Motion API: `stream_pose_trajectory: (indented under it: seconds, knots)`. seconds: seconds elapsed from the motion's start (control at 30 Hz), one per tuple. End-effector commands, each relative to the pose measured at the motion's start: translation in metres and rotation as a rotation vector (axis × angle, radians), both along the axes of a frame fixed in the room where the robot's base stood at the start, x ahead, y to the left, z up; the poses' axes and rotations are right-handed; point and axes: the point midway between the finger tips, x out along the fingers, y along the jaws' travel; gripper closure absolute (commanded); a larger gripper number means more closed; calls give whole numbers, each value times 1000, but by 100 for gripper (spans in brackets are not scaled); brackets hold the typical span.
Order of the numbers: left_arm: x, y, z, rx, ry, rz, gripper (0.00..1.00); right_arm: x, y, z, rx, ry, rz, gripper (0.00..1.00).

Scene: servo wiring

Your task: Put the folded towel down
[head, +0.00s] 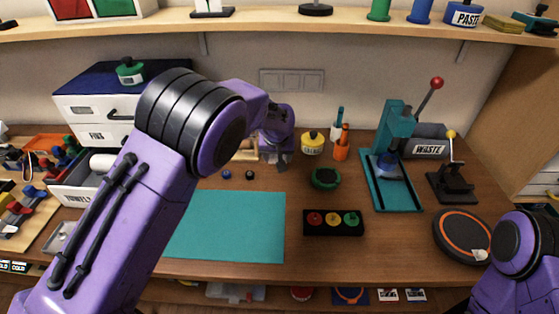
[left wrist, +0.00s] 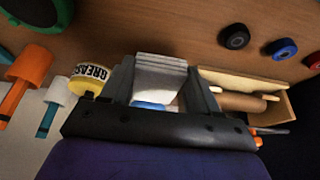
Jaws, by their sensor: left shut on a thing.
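My left gripper (head: 281,160) reaches over the back of the workbench (head: 390,245), left of the yellow grease pot (head: 312,145). In the left wrist view its two fingers (left wrist: 161,88) are shut on the folded towel (left wrist: 160,68), a pale grey, layered block. The towel's far end faces the bench; I cannot tell whether it touches the wood. In the head view the towel is hidden or too small to make out. My right gripper is out of view; only part of my right arm shows at the lower right.
A wooden box (left wrist: 240,90) holding a brown-handled tool lies beside the left gripper. The open towels drawer (head: 80,197) is at left. A teal mat (head: 228,226), button box (head: 333,223), green round item (head: 325,179) and teal press (head: 393,185) stand on the bench.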

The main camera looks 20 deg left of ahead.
Motion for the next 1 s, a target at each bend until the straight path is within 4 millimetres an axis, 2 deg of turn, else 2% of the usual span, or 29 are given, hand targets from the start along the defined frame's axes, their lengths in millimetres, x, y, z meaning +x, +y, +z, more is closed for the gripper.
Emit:
stream_pose_trajectory:
  seconds: [0.1, 0.27, 0.63, 0.67, 0.7, 0.73, 1.0]
  knots:
    - [8, -2, -14, 0, 3, -1, 68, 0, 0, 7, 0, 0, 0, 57]
    - [8, -2, -37, 0, 1, -1, 68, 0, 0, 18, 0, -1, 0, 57]
    - [8, -2, -45, 0, 0, -1, 68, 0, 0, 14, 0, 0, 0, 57]
    - [8, -2, -44, 0, 0, -1, 30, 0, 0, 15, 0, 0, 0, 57]
    - [8, -2, -44, 0, 0, -1, 17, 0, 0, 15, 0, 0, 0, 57]
    - [8, -2, -44, 0, 0, -1, 14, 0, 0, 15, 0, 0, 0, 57]
    - [8, -2, -42, 1, -1, -1, 14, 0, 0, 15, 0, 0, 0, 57]
